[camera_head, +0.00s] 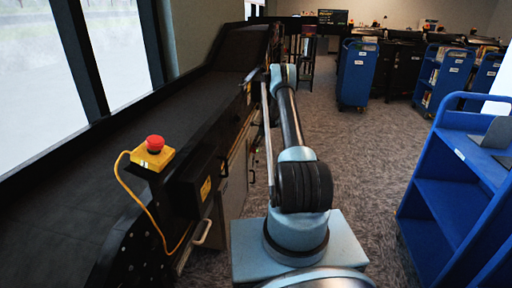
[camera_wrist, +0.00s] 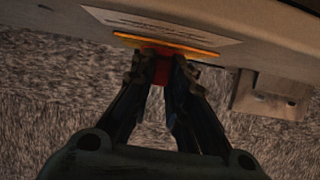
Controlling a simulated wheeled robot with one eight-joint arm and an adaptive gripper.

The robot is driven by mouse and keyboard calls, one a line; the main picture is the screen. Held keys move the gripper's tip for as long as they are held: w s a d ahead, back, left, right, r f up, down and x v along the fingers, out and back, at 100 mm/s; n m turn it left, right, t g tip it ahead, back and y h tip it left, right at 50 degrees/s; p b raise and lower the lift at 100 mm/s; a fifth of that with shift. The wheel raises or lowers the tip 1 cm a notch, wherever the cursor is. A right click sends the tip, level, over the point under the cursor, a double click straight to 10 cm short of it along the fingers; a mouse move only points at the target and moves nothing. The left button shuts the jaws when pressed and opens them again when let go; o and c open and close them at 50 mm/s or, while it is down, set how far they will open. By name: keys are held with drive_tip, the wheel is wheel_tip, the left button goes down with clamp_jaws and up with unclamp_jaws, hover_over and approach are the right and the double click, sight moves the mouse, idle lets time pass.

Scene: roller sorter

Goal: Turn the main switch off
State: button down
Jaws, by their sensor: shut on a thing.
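The main switch shows in the wrist view as a small red handle (camera_wrist: 161,79) under an orange-yellow plate (camera_wrist: 165,43) on a pale panel. My gripper (camera_wrist: 162,70) has its two fingers closed on the red handle, one on each side. The fingers cover most of the handle, so its turn angle cannot be told. In the head view my arm reaches forward along the side of the black conveyor (camera_head: 75,175), and the switch cannot be made out there.
A yellow box with a red mushroom button (camera_head: 155,143) stands on the conveyor's near edge, with a yellow cable. A metal bracket (camera_wrist: 270,97) juts out right of the switch. Blue carts (camera_head: 450,195) stand to the right. Carpet (camera_head: 360,150) lies clear between.

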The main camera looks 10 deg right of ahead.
sight(252, 149)
drive_tip(key=shift+s+a, duration=0.1)
drive_tip(key=shift+a, duration=0.4)
drive_tip(key=shift+s+a+f+n+t+h, duration=0.25)
drive_tip(key=shift+s+t+h, duration=0.15)
drive_tip(key=shift+t, duration=0.7)
drive_tip(key=shift+s+a+f+n+t+h, duration=0.15)
drive_tip(key=shift+s+n+t+h, duration=0.2)
drive_tip(key=shift+t, duration=0.75)
drive_tip(key=shift+s+a+f+n+t+h, duration=0.2)
drive_tip(key=shift+s+t, duration=0.25)
drive_tip(key=shift+t, duration=0.65)
drive_tip(key=c, duration=1.6)
unclamp_jaws()
drive_tip(key=shift+o, duration=0.2)
drive_tip(key=shift+d+r, duration=0.1)
drive_tip(key=shift+d, duration=0.05)
